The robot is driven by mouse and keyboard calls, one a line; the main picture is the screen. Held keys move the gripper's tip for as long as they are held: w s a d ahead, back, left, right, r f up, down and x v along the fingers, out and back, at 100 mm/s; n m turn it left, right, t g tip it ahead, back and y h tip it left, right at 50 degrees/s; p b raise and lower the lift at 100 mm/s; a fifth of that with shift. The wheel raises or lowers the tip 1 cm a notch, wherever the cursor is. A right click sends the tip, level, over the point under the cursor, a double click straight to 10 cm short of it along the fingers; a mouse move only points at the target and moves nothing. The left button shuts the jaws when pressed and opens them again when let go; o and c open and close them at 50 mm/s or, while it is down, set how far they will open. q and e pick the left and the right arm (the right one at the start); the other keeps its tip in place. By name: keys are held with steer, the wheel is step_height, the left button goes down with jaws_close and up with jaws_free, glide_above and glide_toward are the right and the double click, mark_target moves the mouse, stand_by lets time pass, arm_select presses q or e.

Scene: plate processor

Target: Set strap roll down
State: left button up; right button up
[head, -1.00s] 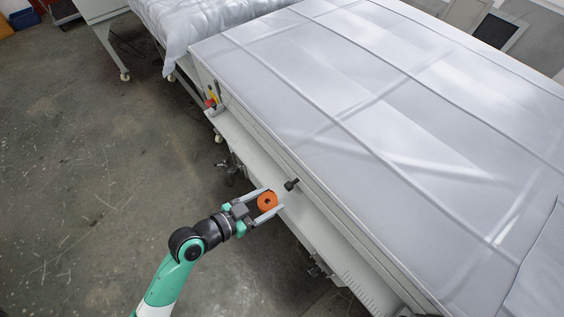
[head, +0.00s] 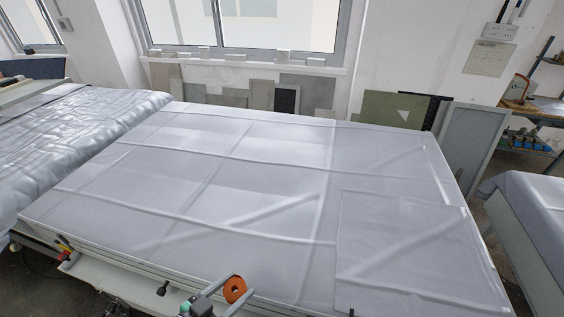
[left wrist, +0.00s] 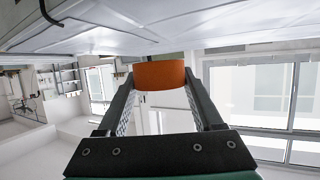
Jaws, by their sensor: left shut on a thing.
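The strap roll (head: 235,289) is an orange ring with a dark hole in the middle. In the head view it is low, left of centre, in front of the near edge of the large sheet-covered table (head: 270,250). My left gripper (head: 228,288) is shut on the roll, which sits between its fingertips. In the left wrist view the roll (left wrist: 159,75) shows as an orange band between the two dark fingers. I cannot tell whether the roll touches the table edge or is above it. My right gripper is not in view.
A pale ledge (head: 120,283) with a black knob (head: 162,288) and red and yellow tools (head: 65,250) runs along the table's near side. A silvery quilted surface (head: 75,140) adjoins at left. The table top is largely clear, with a loose sheet (head: 400,240) at right.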

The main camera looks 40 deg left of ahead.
arm_select(q)
steer(key=shift+s+a+r, duration=0.1)
steer(key=shift+a+r, duration=0.15)
steer(key=shift+f, duration=0.15)
steer(key=w+a+f+b, duration=0.3)
steer(key=w+f, duration=0.1)
steer(key=w, duration=0.3)
steer(key=b, duration=0.2)
glide_above(258, 264)
steer(key=f, duration=0.5)
steer(key=shift+s+d+f, duration=0.1)
steer(key=shift+s, duration=0.1)
steer(key=shift+w+f, duration=0.2)
steer(key=shift+f, duration=1.65)
